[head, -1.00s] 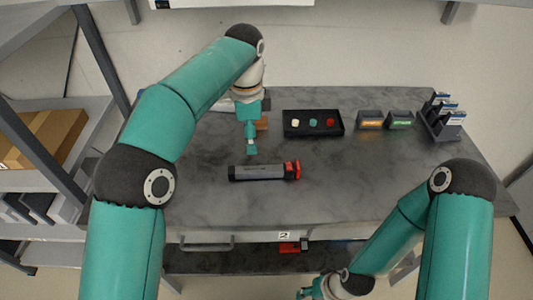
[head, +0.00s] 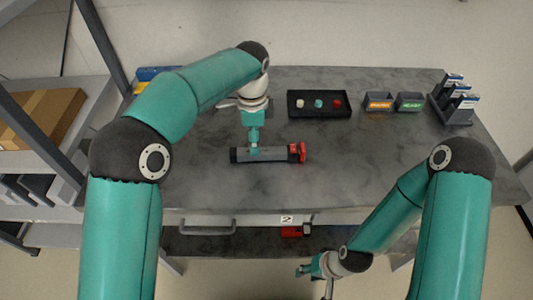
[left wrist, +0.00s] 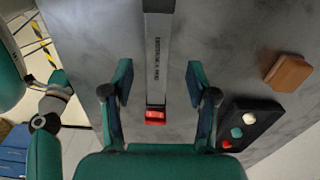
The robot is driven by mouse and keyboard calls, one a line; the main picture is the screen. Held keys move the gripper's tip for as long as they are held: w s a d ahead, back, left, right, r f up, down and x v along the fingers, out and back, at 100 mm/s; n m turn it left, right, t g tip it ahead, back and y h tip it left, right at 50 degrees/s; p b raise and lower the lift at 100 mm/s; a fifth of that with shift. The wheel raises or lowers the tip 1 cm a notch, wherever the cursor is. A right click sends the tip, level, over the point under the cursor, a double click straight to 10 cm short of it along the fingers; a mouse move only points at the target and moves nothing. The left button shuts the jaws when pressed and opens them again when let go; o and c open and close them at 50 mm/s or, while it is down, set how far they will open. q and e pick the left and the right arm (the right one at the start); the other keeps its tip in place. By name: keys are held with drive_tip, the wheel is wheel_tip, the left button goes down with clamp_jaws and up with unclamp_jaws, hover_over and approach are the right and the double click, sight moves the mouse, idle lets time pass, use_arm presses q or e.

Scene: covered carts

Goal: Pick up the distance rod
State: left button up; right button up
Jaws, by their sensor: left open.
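The distance rod (head: 268,155) lies flat on the grey table, a long grey bar with a black left end and a red right end. In the left wrist view its labelled grey face (left wrist: 157,60) runs down the middle to the red end. My left gripper (head: 254,148) is open and points down over the rod's middle. Its fingertips in the left wrist view (left wrist: 157,80) are on either side of the bar, with gaps showing. My right gripper (head: 312,270) is low in front of the table, away from the rod; its jaws are too small to read.
A black tray (head: 319,115) with three small coloured pieces stands behind the rod. Two labelled bins (head: 394,108) and a dark rack (head: 457,103) stand further right. A brown block (left wrist: 288,73) shows in the left wrist view. The table right of the rod is clear.

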sight(264, 154)
use_arm(q)
drive_tip(key=shift+s+a+f+p, duration=0.1)
drive_tip(key=shift+f+p, duration=0.25)
drive_tip(key=shift+f, duration=2.3)
drive_tip(key=shift+r, duration=0.1)
clamp_jaws()
